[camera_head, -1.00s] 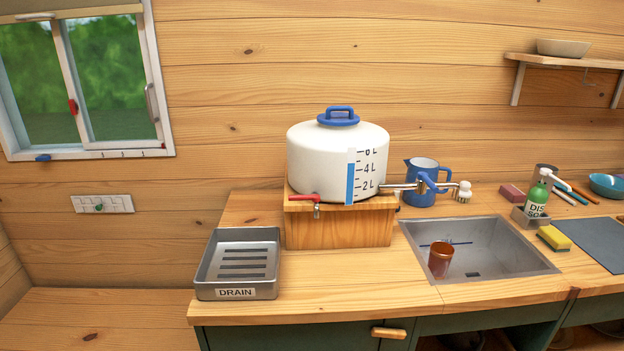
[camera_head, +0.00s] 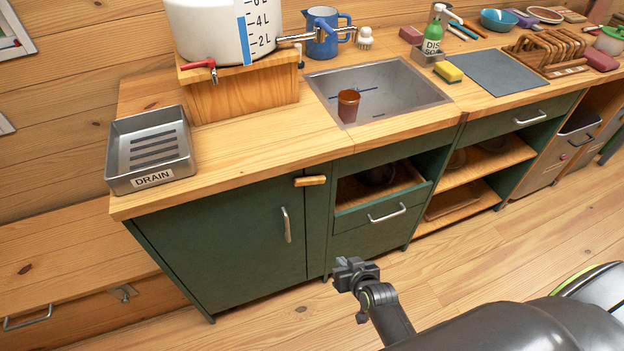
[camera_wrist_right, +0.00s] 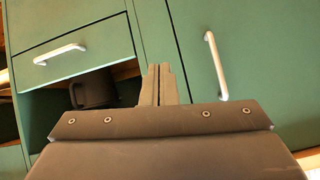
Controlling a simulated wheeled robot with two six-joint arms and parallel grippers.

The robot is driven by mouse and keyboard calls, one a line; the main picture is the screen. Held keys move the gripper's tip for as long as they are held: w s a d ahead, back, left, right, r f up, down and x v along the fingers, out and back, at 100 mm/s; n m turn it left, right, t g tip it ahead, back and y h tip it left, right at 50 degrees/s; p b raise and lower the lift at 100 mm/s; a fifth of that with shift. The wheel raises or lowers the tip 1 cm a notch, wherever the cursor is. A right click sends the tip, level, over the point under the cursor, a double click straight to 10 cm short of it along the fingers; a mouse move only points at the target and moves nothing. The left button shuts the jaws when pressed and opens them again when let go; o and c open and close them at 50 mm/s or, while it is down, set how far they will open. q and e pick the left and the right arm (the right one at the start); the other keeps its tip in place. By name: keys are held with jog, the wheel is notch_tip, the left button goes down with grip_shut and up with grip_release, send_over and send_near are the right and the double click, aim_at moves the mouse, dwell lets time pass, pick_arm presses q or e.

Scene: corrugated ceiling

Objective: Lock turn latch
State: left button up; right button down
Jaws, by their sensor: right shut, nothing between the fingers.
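The turn latch (camera_head: 310,181) is a small wooden bar near the top of the green cabinet front. It lies roughly horizontal, by the seam at the right edge of the green door (camera_head: 222,245). The door looks closed and has a metal handle (camera_head: 286,225); a similar handle shows in the right wrist view (camera_wrist_right: 215,65). My right gripper (camera_head: 352,272) is in front of the cabinet, below and right of the latch and apart from it. In the right wrist view its fingers (camera_wrist_right: 158,85) are together and empty. My left gripper is out of view.
A drawer (camera_head: 385,220) and an open shelf sit right of the door. The wooden counter (camera_head: 250,155) above holds a drain tray (camera_head: 150,155), a water tank (camera_head: 215,30) and a sink (camera_head: 400,90) with a brown cup (camera_head: 348,105). The floor (camera_head: 470,255) in front is clear.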

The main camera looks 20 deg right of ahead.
aim_at(305, 183)
jog(key=w+a+r+t+y, duration=0.1)
jog(key=w+r+t, duration=0.15)
jog(key=r, duration=0.75)
jog(key=w+a+r+t, duration=0.15)
jog(key=w+r, duration=0.25)
jog(key=r, duration=0.6)
jog(key=shift+t, duration=0.3)
jog(key=p+x, duration=0.1)
jog(key=x, duration=0.8)
jog(key=shift+w+d, duration=0.1)
jog(key=shift+w, duration=0.3)
jog(key=shift+f, duration=0.3)
jog(key=shift+a+f, duration=0.25)
jog(key=shift+a, duration=0.05)
jog(key=shift+a+p, duration=0.1)
jog(key=shift+p, duration=0.35)
jog(key=shift+s+a+f+n+h, duration=0.1)
jog(key=shift+f+n+h, duration=0.2)
jog(key=shift+n, duration=0.1)
jog(key=shift+f, duration=0.1)
